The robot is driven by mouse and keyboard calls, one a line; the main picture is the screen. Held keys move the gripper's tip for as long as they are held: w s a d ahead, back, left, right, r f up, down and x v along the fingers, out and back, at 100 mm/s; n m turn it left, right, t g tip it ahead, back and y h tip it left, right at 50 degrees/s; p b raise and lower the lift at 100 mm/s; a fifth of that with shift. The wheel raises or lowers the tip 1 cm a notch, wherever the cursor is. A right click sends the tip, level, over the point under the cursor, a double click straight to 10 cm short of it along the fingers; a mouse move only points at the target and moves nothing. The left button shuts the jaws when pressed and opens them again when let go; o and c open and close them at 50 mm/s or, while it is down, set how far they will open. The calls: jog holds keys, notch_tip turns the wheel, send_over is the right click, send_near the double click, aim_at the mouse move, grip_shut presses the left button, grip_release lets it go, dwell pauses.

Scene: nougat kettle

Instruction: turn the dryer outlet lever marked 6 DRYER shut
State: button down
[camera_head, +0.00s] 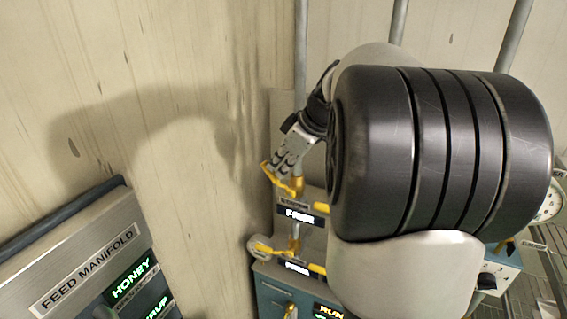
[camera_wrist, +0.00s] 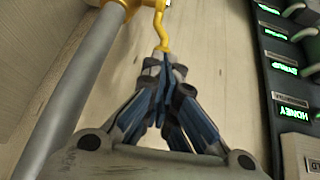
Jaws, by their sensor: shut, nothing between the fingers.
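A yellow lever (camera_head: 284,182) with a bent handle sits on a grey vertical pipe, above a small plate (camera_head: 294,204) too small to read surely and a lit white display. In the wrist view the yellow handle (camera_wrist: 159,30) comes down from the pipe at the top and ends right at my fingertips. My gripper (camera_head: 285,172) is shut and empty, its tips beside the lever. In the wrist view the closed fingertips (camera_wrist: 163,60) meet the handle's end; I cannot tell whether they touch. My arm hides part of the panel at right.
A feed manifold panel (camera_head: 88,262) with green lit labels, including HONEY, stands at lower left. A second yellow lever (camera_head: 280,254) with a pale round end is below the first. The grey pipe (camera_wrist: 65,95) runs close along my gripper's left in the wrist view.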

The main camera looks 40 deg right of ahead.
aim_at(265, 164)
jog(key=shift+w+a+f+g+h+p, duration=0.1)
jog(key=shift+w+a+g+h+p, duration=0.15)
jog(key=shift+w+g+p, duration=0.55)
jog(key=shift+w+a+g+h+p, duration=0.25)
jog(key=shift+g+p, duration=0.05)
jog(key=shift+p, duration=0.85)
jog(key=shift+w+a+f+g+p, duration=0.15)
jog(key=shift+w+f+g+p, duration=0.1)
jog(key=shift+w+f, duration=0.25)
jog(key=shift+w+a+f+g+p, duration=0.15)
jog(key=shift+w+f+g+p, duration=0.1)
jog(key=shift+w+f, duration=0.2)
jog(key=shift+w+a+f+b, duration=0.2)
jog(key=shift+w+f+b, duration=0.3)
jog(key=shift+f, duration=0.2)
jog(key=shift+w+a+f+b, duration=0.2)
jog(key=shift+w+f+b, duration=0.15)
jog(key=shift+w+f, duration=0.25)
jog(key=shift+f, duration=0.15)
